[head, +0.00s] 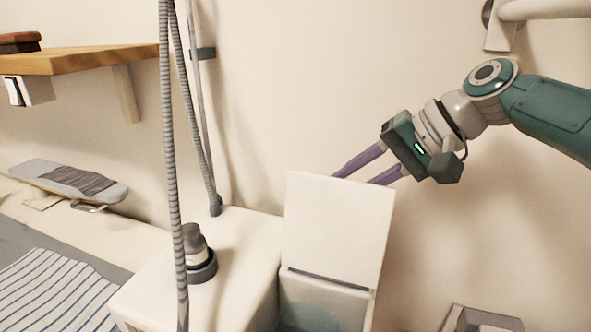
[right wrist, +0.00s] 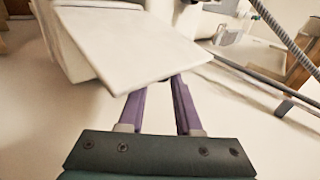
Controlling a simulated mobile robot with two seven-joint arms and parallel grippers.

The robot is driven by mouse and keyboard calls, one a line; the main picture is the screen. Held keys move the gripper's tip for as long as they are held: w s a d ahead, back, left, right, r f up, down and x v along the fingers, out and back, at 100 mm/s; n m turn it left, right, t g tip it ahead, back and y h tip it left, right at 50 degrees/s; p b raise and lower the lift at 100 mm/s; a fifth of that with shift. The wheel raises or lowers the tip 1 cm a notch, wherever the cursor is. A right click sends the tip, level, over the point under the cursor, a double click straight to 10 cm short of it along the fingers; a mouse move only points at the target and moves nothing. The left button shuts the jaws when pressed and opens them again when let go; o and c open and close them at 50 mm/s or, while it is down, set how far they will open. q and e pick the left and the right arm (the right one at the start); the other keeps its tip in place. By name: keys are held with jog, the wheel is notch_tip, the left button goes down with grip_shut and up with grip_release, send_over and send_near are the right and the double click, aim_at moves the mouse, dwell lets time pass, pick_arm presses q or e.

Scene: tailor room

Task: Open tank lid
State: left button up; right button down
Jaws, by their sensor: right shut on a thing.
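The tank lid (head: 336,225) is a flat cream panel standing raised, close to upright, over the tank (head: 325,291) in the head view. Below its lower edge, the tank's open front part shows a pale greenish inside. My right gripper (head: 355,178) reaches in from the upper right, with its purple fingers at the lid's top edge and their tips partly hidden behind it. In the right wrist view the lid (right wrist: 130,40) lies at the ends of both fingers. The gripper is shut on the lid. My left gripper is not in view.
A ribbed grey hose (head: 172,150) hangs in front of the white body (head: 235,250) left of the lid. A wooden shelf (head: 90,60) and a small ironing board (head: 70,182) are at the left. A pale wall stands behind.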

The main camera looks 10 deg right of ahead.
jog(key=c, duration=0.6)
grip_release()
jog(key=v, duration=1)
jog(key=shift+f, duration=0.1)
